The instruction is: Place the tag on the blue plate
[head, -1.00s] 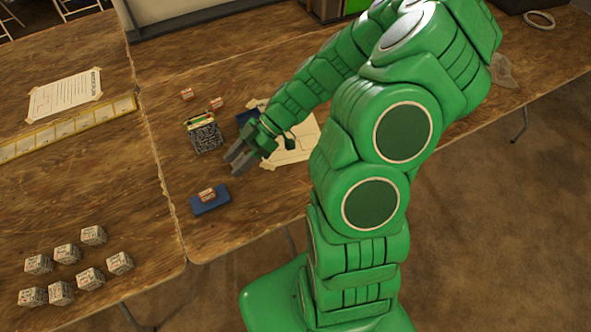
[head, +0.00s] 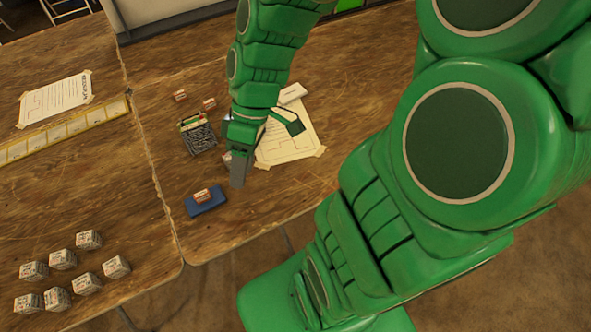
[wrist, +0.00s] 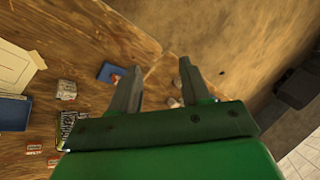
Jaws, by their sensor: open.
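A blue plate (head: 206,203) lies near the table's front edge, with a small red-and-white block (head: 203,195) on it. In the wrist view this plate (wrist: 108,71) is beyond and left of the fingers. Another blue flat thing (wrist: 12,113) shows at the left edge of the wrist view. My gripper (head: 237,181) is above the table, right of and behind the plate. In the wrist view its fingers (wrist: 160,65) are apart with nothing between them. Two similar red-and-white blocks (head: 180,96) (head: 210,103) lie farther back. I cannot tell which is the tag.
A dark basket (head: 200,140) of small items stands behind the plate. A paper sheet (head: 285,145) is taped right of my gripper. A pale small block (wrist: 66,90) lies near the basket. Several printed cubes (head: 88,240) stand at the lower left. Bare table surrounds the plate.

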